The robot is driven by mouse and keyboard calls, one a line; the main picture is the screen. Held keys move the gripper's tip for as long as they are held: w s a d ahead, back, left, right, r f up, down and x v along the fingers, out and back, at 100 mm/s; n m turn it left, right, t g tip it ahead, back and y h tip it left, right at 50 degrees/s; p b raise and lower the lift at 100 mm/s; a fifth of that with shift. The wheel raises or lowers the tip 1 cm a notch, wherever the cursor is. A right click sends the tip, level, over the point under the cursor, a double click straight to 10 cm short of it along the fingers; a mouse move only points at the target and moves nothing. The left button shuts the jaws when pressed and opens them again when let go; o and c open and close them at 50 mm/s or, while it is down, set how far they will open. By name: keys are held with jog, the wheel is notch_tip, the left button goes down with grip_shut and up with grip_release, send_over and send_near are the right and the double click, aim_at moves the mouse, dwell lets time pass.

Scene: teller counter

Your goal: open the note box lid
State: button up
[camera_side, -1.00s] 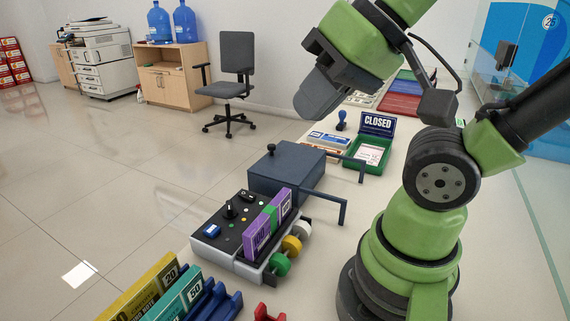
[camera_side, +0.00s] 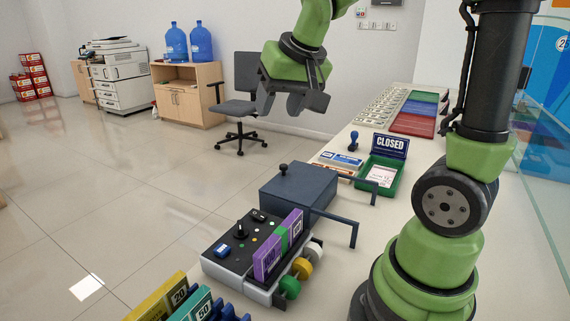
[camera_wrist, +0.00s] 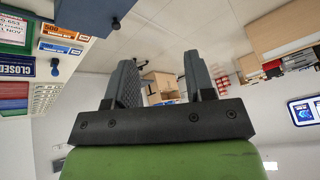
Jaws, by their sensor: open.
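The note box (camera_side: 301,187) is a dark blue-grey box on the counter, its flat lid shut. A round black knob (camera_side: 283,168) stands up on the lid's left side. Two bent dark bars reach out to the right of the box. My gripper (camera_side: 293,112) is above and behind the box in the side view, apart from it, and empty. In the wrist view my gripper (camera_wrist: 158,85) shows its two fingers spread apart. A corner of a dark blue box shows at the top of the wrist view; I cannot tell for sure that it is the note box.
A banded-note counting machine (camera_side: 240,252) with purple bundles and coloured rolls stands in front of the box. A green tray (camera_side: 394,186) with a CLOSED sign (camera_side: 391,146), a blue stamp (camera_side: 353,141) and note packs lie behind it. Coloured trays (camera_side: 412,124) are farther back.

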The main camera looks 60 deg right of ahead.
jog(key=w+d+f+m+g+h, duration=0.1)
jog(key=w+d+f, duration=0.35)
jog(key=d, duration=0.25)
jog(key=m+g, duration=0.1)
send_near(284, 165)
jog(key=shift+h, duration=0.4)
jog(key=x, duration=0.9)
jog(key=shift+w+a, duration=0.1)
jog(key=shift+a, duration=0.2)
jog(key=shift+c, duration=0.2)
